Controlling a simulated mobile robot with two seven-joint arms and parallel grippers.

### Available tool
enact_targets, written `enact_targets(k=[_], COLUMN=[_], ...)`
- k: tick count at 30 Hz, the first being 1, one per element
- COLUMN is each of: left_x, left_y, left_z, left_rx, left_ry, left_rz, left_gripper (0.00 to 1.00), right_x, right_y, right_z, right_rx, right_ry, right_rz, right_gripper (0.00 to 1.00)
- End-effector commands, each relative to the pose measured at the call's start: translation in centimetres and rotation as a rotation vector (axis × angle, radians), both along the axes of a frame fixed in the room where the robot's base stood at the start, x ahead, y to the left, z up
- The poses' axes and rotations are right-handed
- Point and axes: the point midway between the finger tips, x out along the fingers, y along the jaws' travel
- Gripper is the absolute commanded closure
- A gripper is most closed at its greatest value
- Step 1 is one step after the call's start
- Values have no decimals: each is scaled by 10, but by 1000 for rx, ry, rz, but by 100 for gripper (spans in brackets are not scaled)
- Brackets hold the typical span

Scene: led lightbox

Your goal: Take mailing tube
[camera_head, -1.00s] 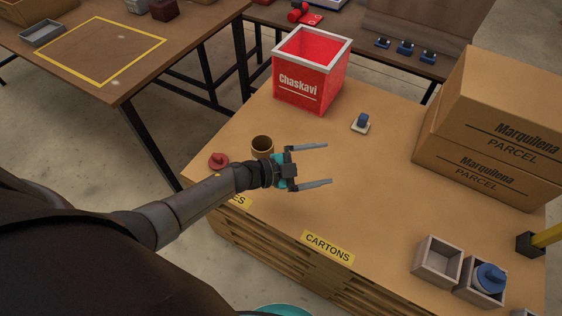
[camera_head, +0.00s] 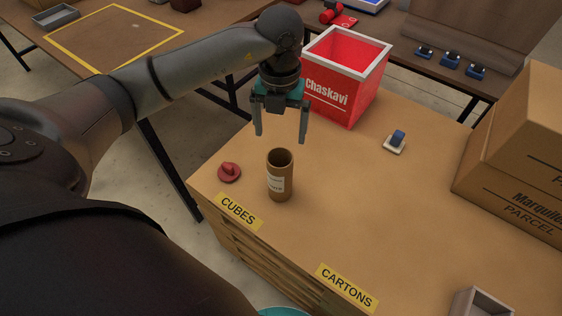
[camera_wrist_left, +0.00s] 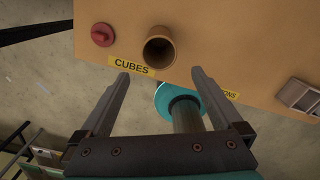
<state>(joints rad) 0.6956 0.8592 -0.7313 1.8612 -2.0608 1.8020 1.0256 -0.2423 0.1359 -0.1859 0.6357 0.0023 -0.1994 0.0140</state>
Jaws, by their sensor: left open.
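The mailing tube (camera_head: 280,176) is a brown cardboard cylinder with a white label. It stands upright with an open top on the wooden bench, behind the CUBES label. My left gripper (camera_head: 281,138) is open and empty, its fingers pointing down, above and just behind the tube in the head view. The fingers look apart from the tube. In the left wrist view the tube (camera_wrist_left: 159,47) shows its open mouth beyond the fingertips of the left gripper (camera_wrist_left: 160,75). My right gripper is not in view.
A red knobbed disc (camera_head: 229,172) lies left of the tube. A red Chaskavi box (camera_head: 342,78) stands behind the gripper. A blue-and-white object (camera_head: 396,141) lies to the right. Parcel boxes (camera_head: 520,160) stand at the right. The bench middle is clear.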

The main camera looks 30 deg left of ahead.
Motion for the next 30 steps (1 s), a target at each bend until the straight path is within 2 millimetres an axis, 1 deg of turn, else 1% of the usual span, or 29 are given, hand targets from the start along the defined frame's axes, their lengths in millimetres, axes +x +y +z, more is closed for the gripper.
enact_targets(k=[1, 6, 7, 9, 12, 18, 25, 30], left_x=[-1, -2, -1, -1, 0, 0, 0, 1], left_y=[0, -1, -1, -1, -1, -1, -1, 1], left_z=[-12, -49, -52, -62, -75, -90, -97, -112], left_rx=[0, -2, -3, -3, -3, -3, -4, -3], left_ry=[4, 7, 4, 4, 3, 2, 2, 3], left_rz=[0, -1, -1, 0, -1, -2, -2, -2], left_gripper=[0, 0, 0, 0, 0, 0, 0, 0], right_x=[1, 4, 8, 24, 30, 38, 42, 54], right_y=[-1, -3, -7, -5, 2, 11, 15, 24], right_z=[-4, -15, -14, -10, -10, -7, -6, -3], right_rx=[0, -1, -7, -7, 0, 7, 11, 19], right_ry=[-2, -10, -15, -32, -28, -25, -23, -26], right_rz=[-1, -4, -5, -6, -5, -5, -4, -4], right_gripper=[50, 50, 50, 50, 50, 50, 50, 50])
